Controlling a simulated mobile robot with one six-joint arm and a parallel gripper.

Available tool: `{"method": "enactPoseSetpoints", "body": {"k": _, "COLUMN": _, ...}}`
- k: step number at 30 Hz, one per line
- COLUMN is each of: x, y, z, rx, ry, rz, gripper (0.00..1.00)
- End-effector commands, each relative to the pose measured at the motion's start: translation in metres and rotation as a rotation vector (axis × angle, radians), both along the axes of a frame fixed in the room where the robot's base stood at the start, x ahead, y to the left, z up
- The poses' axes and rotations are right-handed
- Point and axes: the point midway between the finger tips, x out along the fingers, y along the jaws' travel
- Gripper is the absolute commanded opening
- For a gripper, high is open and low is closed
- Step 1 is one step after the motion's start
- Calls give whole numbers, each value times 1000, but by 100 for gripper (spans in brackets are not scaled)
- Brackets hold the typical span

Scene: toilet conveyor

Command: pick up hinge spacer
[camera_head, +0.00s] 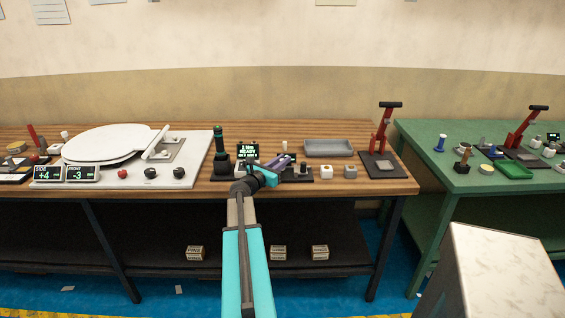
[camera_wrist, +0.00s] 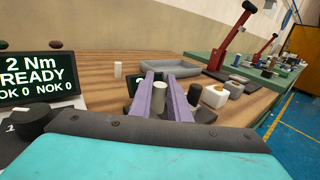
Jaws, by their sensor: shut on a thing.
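The hinge spacer (camera_wrist: 159,88) looks like a small grey cylinder with a pale top, standing upright between the two purple fingers of my gripper (camera_wrist: 160,96) in the wrist view. The fingers are shut on its sides. Its lower part is hidden by the fingers and the wrist body. The spacer cannot be made out there.
A display reading "2 Nm READY" (camera_wrist: 38,80) stands left of my gripper. A small white cylinder (camera_wrist: 117,70) and a grey tray (camera_head: 329,148) are behind. A toilet seat (camera_head: 105,145) lies left.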

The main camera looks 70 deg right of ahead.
Motion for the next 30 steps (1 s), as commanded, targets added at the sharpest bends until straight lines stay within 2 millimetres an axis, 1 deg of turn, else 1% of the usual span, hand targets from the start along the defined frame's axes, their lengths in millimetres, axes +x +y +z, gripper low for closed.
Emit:
{"method": "enactPoseSetpoints", "body": {"k": 1, "x": 3, "y": 1, "z": 10, "rx": -2, "ry": -1, "rz": 7, "gripper": 0}}
{"method": "enactPoseSetpoints", "body": {"k": 4, "x": 3, "y": 2, "z": 20, "rx": -2, "ry": -1, "rz": 7, "gripper": 0}}
{"method": "enactPoseSetpoints", "body": {"k": 5, "x": 2, "y": 7, "z": 16, "rx": -1, "ry": -1, "rz": 7, "gripper": 0}}
{"method": "enactPoseSetpoints", "body": {"k": 7, "x": 0, "y": 15, "z": 16, "rx": -1, "ry": -1, "rz": 6, "gripper": 0}}
{"method": "enactPoseSetpoints", "body": {"k": 11, "x": -2, "y": 31, "z": 17, "rx": -1, "ry": -1, "rz": 6, "gripper": 0}}
{"method": "enactPoseSetpoints", "body": {"k": 30, "x": -13, "y": 118, "z": 25, "rx": -1, "ry": 0, "rz": 4, "gripper": 0}}
